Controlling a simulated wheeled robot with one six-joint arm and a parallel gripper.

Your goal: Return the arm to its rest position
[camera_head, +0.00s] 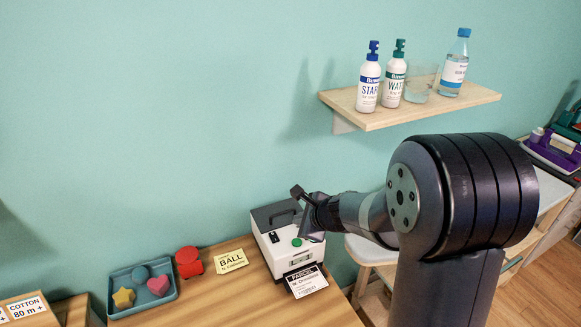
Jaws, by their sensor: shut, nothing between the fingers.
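My arm rises at the right of the head view and reaches left. My gripper (308,215) is at its end, shut and empty, above a white and dark grey label printer (285,250) on the wooden table (240,298). A green button (296,242) shows on the printer's top beside the gripper. I cannot tell whether the gripper touches the printer. A printed label (305,281) marked PARCEL hangs at the printer's front.
A blue tray (163,301) with small shapes, a red object (189,262) and a yellow BALL card (231,261) are left on the table. A wall shelf (410,112) with bottles and a glass is above my arm. A white stool (370,250) stands behind it.

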